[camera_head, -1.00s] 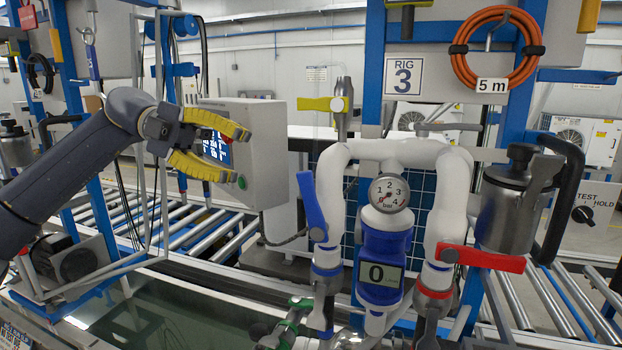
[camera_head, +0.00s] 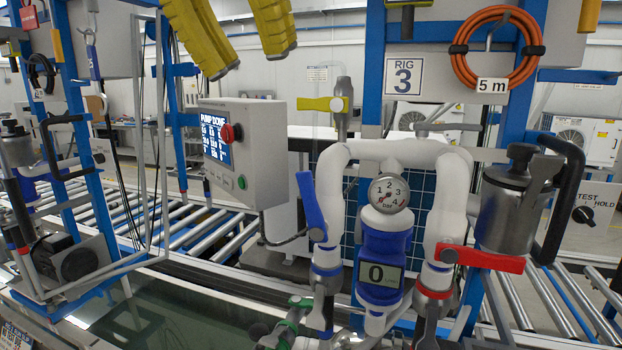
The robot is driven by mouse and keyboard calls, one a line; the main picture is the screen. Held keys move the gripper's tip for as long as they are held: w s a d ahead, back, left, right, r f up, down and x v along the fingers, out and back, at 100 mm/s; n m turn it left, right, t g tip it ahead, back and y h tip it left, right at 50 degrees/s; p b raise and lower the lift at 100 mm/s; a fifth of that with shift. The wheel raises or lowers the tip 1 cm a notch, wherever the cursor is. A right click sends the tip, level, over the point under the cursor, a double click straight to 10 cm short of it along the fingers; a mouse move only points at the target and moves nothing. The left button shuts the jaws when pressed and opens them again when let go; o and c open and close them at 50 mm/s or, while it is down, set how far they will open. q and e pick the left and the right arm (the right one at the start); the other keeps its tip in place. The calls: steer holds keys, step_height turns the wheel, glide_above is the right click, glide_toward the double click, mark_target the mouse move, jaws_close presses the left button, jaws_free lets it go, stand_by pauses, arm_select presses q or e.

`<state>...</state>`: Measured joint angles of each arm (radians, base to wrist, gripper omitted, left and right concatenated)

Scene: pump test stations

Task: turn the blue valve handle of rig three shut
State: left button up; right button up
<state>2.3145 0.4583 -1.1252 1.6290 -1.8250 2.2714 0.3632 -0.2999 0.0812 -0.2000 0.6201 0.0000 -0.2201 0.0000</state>
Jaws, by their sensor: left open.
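The blue valve handle (camera_head: 311,207) of rig three stands steeply upright, leaning a little left, on the left white pipe. The rig three sign (camera_head: 403,76) hangs on the blue frame above. A round gauge (camera_head: 388,193) and a blue meter showing 0 (camera_head: 381,270) sit between the pipes. My left gripper (camera_head: 238,58) shows only as two yellow fingers at the top edge, left of centre. They are spread apart with nothing between them, well above and left of the blue handle. My right gripper is not in view.
A red handle (camera_head: 482,258) lies level on the right pipe. A yellow handle (camera_head: 322,104) sits above the left pipe. A grey control box (camera_head: 262,155) with a screen and red knob stands left of the blue handle. A green handle (camera_head: 300,302) is below.

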mark_target(302, 172)
arm_select(q)
steer(key=x, duration=1.7)
steer(key=shift+f, duration=0.15)
steer(key=shift+c, duration=0.3)
jaws_close()
